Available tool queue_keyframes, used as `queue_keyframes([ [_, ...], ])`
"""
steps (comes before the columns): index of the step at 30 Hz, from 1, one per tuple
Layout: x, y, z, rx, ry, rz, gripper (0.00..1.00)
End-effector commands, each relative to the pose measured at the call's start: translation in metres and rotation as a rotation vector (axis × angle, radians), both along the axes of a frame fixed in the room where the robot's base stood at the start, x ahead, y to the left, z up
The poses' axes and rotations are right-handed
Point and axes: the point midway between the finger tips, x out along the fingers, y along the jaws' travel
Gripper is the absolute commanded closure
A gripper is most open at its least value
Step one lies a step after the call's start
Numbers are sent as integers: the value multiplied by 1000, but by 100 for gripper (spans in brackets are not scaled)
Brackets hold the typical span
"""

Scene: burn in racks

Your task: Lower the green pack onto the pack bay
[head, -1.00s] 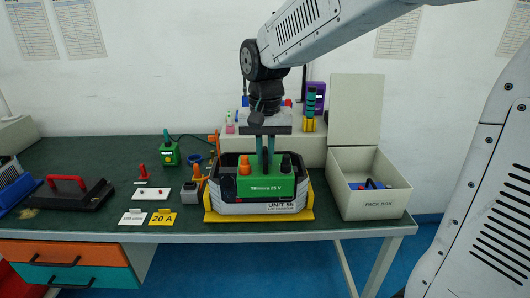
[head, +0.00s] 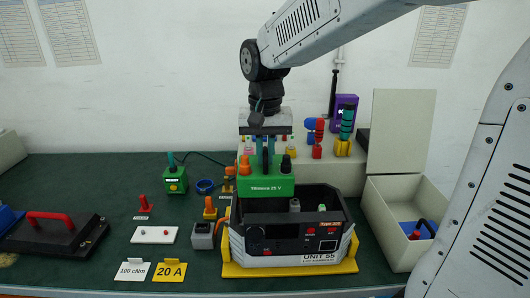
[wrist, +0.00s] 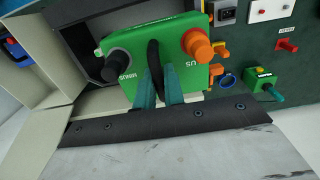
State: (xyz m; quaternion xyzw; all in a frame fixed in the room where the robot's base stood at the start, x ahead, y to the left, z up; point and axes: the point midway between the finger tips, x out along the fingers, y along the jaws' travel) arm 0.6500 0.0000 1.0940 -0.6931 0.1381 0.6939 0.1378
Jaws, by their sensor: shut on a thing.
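The green pack (head: 266,187) has an orange terminal and a black one on top. My gripper (head: 267,157) is shut on the handle between them and holds the pack upright. In the wrist view the pack (wrist: 160,49) hangs from my gripper (wrist: 162,84). The unit (head: 283,233), marked UNIT 55, is a dark open-topped housing on a yellow base. The pack hangs over the left and rear part of the unit and hides that part of its opening. I cannot tell the exact gap between the pack and the unit.
A cream pack box (head: 380,222) with raised lid stands to the right and holds blue and red items. An orange-topped device (head: 205,231) is close on the left. Colored tools (head: 345,132) stand behind. Cards (head: 171,271) lie front left.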

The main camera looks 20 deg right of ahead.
Motion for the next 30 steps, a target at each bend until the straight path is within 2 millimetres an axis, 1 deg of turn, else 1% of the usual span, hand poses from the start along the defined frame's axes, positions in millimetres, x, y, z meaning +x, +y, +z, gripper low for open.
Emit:
queue_keyframes([
  [4,0,0,-1,0,-2,0,100],
  [8,1,0,-7,0,-2,0,100],
  [30,1,0,-62,0,-1,0,100],
])
